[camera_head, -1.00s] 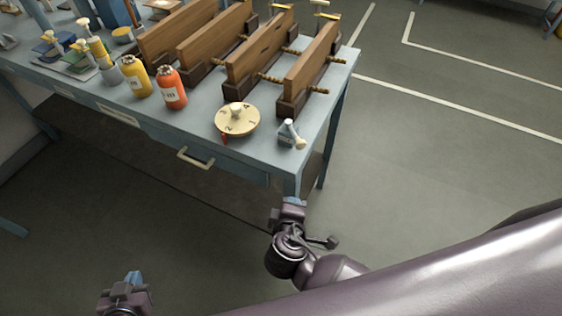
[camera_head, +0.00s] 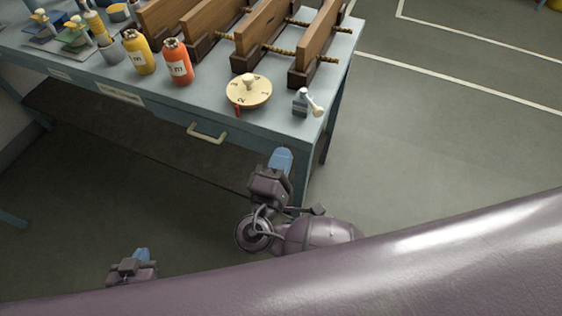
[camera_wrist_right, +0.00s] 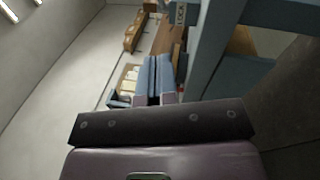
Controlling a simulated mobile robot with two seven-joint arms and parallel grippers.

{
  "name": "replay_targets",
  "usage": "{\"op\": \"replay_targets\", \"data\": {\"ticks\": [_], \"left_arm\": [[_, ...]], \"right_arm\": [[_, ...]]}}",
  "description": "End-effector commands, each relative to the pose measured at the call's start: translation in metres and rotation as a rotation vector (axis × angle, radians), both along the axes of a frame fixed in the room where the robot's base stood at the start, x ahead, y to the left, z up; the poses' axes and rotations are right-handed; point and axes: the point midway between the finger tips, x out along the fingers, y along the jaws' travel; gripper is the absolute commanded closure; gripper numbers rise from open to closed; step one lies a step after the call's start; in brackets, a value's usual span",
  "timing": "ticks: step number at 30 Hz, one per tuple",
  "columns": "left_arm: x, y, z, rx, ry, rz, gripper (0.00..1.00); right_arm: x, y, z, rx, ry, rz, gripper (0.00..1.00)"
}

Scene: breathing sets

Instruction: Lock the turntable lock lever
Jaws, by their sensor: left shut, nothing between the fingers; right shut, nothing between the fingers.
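The turntable (camera_head: 249,91) is a round cream disc with markings and a central knob, near the front right of the blue workbench. A red pointer shows at its front edge. The lock lever (camera_head: 308,103), a small grey block with a pale-tipped handle leaning right, stands to its right near the bench corner. My right gripper (camera_head: 281,160) is shut and empty, in front of the bench edge and apart from the lever. Its blue fingers (camera_wrist_right: 153,80) show together in the right wrist view. My left gripper (camera_head: 141,255) is shut and empty, low at the left over the floor.
An orange bottle (camera_head: 177,62) and a yellow bottle (camera_head: 139,52) stand left of the turntable. Wooden panels in dark clamps (camera_head: 315,45) stand behind. A drawer handle (camera_head: 206,134) juts from the bench front (camera_head: 165,118). The floor right of the bench is clear.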

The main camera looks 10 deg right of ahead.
Motion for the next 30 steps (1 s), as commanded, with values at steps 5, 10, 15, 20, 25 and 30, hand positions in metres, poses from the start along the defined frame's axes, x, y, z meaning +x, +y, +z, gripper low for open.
{"op": "replay_targets", "data": {"ticks": [5, 10, 15, 20, 25, 30], "left_arm": [[0.001, 0.000, 0.005, 0.000, -0.005, 0.000, 1.00], [0.002, 0.000, 0.009, 0.000, -0.008, -0.001, 1.00], [0.004, 0.000, 0.016, -0.001, -0.014, -0.001, 1.00], [0.005, 0.000, 0.019, -0.001, -0.016, -0.001, 1.00], [0.005, 0.000, 0.019, 0.000, -0.016, -0.001, 1.00], [0.004, 0.000, 0.019, 0.000, -0.016, -0.001, 1.00]], "right_arm": [[0.028, -0.016, 0.007, -0.002, -0.004, 0.000, 1.00], [0.053, -0.031, 0.013, -0.001, -0.003, -0.001, 1.00], [0.058, -0.053, 0.019, -0.002, 0.000, -0.001, 1.00], [0.061, -0.064, 0.021, 0.001, 0.001, 0.000, 1.00], [0.061, -0.068, 0.022, 0.002, 0.001, 0.000, 1.00], [0.061, -0.068, 0.021, 0.002, 0.001, 0.000, 1.00]]}}
